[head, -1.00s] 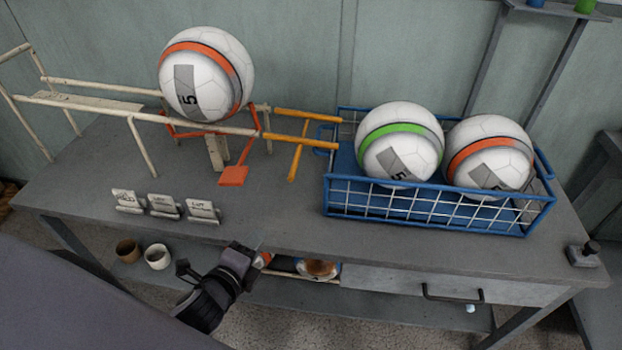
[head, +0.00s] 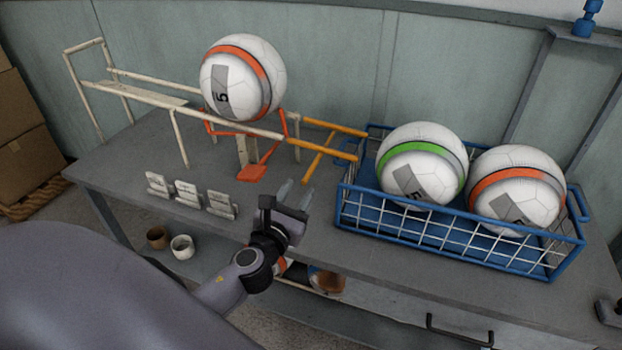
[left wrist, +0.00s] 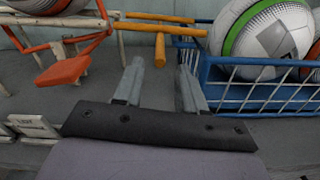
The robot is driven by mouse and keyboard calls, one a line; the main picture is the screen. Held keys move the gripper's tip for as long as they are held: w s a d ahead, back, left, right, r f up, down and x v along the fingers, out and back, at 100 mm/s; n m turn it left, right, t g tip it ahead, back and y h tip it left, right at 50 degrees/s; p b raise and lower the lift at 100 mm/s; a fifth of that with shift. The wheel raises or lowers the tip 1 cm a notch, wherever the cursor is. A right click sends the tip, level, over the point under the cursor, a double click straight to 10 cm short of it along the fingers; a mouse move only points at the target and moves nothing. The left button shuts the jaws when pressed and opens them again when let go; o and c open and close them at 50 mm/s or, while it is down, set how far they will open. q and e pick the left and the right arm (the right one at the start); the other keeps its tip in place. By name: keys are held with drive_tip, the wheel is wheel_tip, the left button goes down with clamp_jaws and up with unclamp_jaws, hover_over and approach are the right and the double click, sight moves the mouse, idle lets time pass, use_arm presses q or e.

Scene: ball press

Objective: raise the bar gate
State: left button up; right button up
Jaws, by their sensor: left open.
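The bar gate appears to be the orange-red frame (head: 243,130) across the pale rails, below the ball resting there. Its flat orange paddle (head: 251,173) hangs low in front, and it also shows at the left of the left wrist view (left wrist: 63,71). A white ball with an orange band (head: 243,78) sits on the rails (head: 150,106) at the gate. My left gripper (head: 295,195) is open and empty, near the table's front edge, right of and nearer than the paddle. In the left wrist view its two fingers (left wrist: 160,85) point toward the yellow rails (left wrist: 160,48). My right gripper is not seen.
A blue wire basket (head: 450,230) holds a green-banded ball (head: 420,160) and an orange-banded ball (head: 515,188). Small label stands (head: 190,194) line the front left of the table. Two cups (head: 180,247) are below. The tabletop between paddle and basket is mostly clear.

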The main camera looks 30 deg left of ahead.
sight(307, 174)
use_arm(q)
drive_tip(key=shift+x, duration=3.15)
clamp_jaws()
